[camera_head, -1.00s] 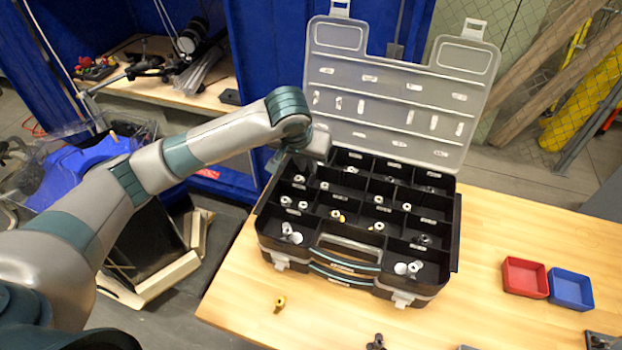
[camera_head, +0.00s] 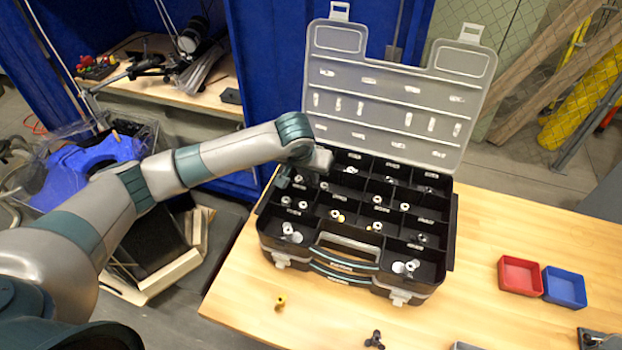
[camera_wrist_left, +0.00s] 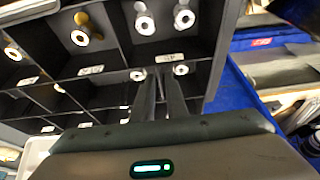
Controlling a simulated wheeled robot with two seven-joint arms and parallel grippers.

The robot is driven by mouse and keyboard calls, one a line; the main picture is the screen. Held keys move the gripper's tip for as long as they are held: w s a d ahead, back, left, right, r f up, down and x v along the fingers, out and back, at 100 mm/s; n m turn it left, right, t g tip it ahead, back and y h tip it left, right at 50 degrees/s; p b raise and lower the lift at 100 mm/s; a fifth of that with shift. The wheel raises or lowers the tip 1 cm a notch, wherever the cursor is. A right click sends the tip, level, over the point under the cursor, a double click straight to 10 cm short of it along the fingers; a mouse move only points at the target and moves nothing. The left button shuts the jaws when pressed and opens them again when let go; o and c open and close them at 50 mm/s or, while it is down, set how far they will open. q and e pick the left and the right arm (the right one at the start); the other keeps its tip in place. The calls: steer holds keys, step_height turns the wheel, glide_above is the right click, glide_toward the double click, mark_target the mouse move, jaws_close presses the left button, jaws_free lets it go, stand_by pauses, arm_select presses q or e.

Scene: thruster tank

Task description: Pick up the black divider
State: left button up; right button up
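The open black organizer case (camera_head: 262,228) stands on the wooden table with its clear lid raised. Black dividers split it into several compartments; they also show in the left wrist view (camera_wrist_left: 113,32). Which one is the task's divider cannot be told. My left gripper (camera_head: 284,188) reaches down at the case's back left, its tips partly hidden. In the left wrist view its two dark fingers (camera_wrist_left: 160,78) point into the case between two pale ring-shaped parts, with a narrow gap between them. Whether a divider lies between the fingers is unclear. My right gripper is out of view.
A red bin (camera_head: 521,275) and a blue bin (camera_head: 564,287) stand on the table at right. A small yellow part (camera_head: 280,303) and a dark three-armed part (camera_head: 375,340) lie in front of the case. The raised lid (camera_head: 395,100) stands behind the compartments.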

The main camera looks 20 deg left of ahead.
arm_select(q)
steer(key=shift+x, duration=1.2)
jaws_close()
step_height(320, 180, up, 9)
steer(key=shift+f+b, duration=0.25)
steer(key=shift+b, duration=0.95)
steer(key=shift+r, duration=0.8)
steer(key=shift+d, duration=0.15)
